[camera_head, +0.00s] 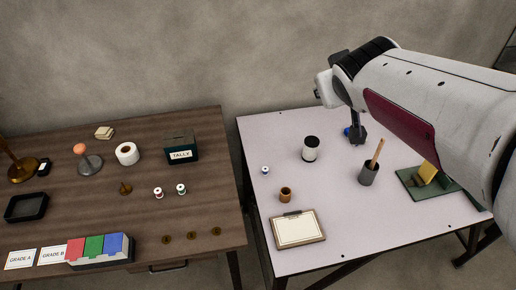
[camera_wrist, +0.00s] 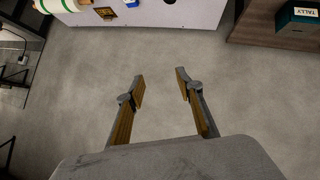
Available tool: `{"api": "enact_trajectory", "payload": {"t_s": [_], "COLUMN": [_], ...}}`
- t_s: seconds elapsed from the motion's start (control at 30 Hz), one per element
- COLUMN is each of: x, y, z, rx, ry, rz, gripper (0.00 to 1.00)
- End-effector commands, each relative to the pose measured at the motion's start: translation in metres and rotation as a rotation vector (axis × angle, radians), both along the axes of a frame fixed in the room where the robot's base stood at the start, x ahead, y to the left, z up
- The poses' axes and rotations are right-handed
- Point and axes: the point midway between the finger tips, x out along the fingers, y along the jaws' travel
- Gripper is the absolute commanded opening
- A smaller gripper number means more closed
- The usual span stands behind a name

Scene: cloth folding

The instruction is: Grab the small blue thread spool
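A small thread spool with blue thread and pale ends (camera_head: 265,170) stands near the left edge of the white table in the head view. My gripper (camera_wrist: 160,86) is open and empty in the wrist view, with bare floor between its fingers. It is well apart from the spool. In the head view my arm reaches in from the right, with its wrist high over the back of the white table. A blue patch (camera_wrist: 132,3) is cut off at the top of the wrist view; I cannot tell what it is.
The white table (camera_head: 330,220) also holds a white-and-black cylinder (camera_head: 310,150), a brown cup (camera_head: 285,194), a clipboard (camera_head: 297,229) and a grey pen cup (camera_head: 368,174).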

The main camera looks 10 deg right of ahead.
Motion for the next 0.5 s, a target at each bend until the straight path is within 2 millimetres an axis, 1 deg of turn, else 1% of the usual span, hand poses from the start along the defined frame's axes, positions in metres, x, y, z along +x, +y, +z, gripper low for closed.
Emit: {"api": "enact_trajectory", "payload": {"t_s": [0.03,0.2,0.37,0.5], "x": [0.013,0.057,0.095,0.126], "y": [-0.005,-0.014,-0.020,-0.023], "z": [0.001,0.006,0.005,0.000], "rx": [-0.016,-0.066,-0.103,-0.128], "ry": [-0.012,-0.066,-0.106,-0.138], "rz": [0.012,0.066,0.130,0.195], "gripper": [0.36,0.36,0.36,0.36]}}
